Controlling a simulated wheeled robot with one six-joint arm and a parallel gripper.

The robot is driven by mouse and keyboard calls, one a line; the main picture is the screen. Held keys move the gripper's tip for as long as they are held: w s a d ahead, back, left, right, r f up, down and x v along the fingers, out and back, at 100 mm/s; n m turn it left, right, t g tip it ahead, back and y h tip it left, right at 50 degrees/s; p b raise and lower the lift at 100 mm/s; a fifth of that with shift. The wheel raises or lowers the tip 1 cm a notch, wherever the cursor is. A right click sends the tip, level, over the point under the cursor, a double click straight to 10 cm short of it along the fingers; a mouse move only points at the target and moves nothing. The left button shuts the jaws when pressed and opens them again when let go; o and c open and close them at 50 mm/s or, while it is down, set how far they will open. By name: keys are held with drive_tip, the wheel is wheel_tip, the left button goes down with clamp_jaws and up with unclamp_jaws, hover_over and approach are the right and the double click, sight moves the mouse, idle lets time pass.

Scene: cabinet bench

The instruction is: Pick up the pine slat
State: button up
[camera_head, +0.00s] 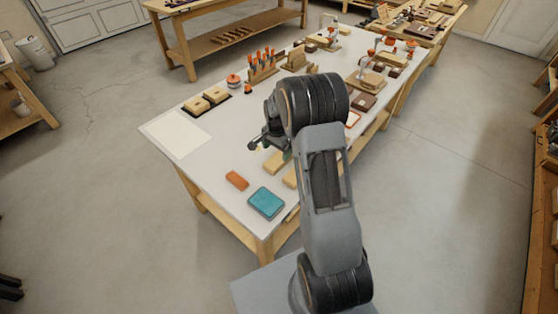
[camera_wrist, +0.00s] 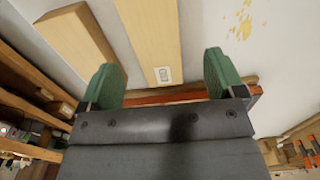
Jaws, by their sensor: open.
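A pale wooden slat (camera_wrist: 150,35) with a small printed label, which looks like the pine slat, lies on the white bench top in the wrist view. Its labelled end reaches between the two green fingers of my gripper (camera_wrist: 161,66). The fingers are wide apart, with visible gaps on both sides of the slat. A darker tan wooden block (camera_wrist: 78,40) lies just left of it. In the head view my gripper (camera_head: 268,142) is low over the bench, partly hidden by my arm. Two light wooden pieces (camera_head: 274,162) show there; I cannot tell which is the slat.
An orange block (camera_head: 237,181) and a teal box (camera_head: 266,203) lie near the bench's front corner. A white sheet (camera_head: 176,134) lies at the left. A dark tray with wooden blocks (camera_head: 206,101) and a tool rack (camera_head: 262,70) stand farther back.

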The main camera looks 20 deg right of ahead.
sight(278, 159)
drive_tip(key=f, duration=0.2)
drive_tip(key=f+p, duration=0.1)
drive_tip(key=shift+s+d+f, duration=0.1)
drive_tip(key=shift+s+f, duration=0.15)
drive_tip(key=shift+f, duration=0.9)
drive_tip(key=shift+c, duration=0.4)
drive_tip(key=c, duration=0.9)
drive_tip(key=shift+c, duration=0.3)
drive_tip(key=shift+r, duration=0.1)
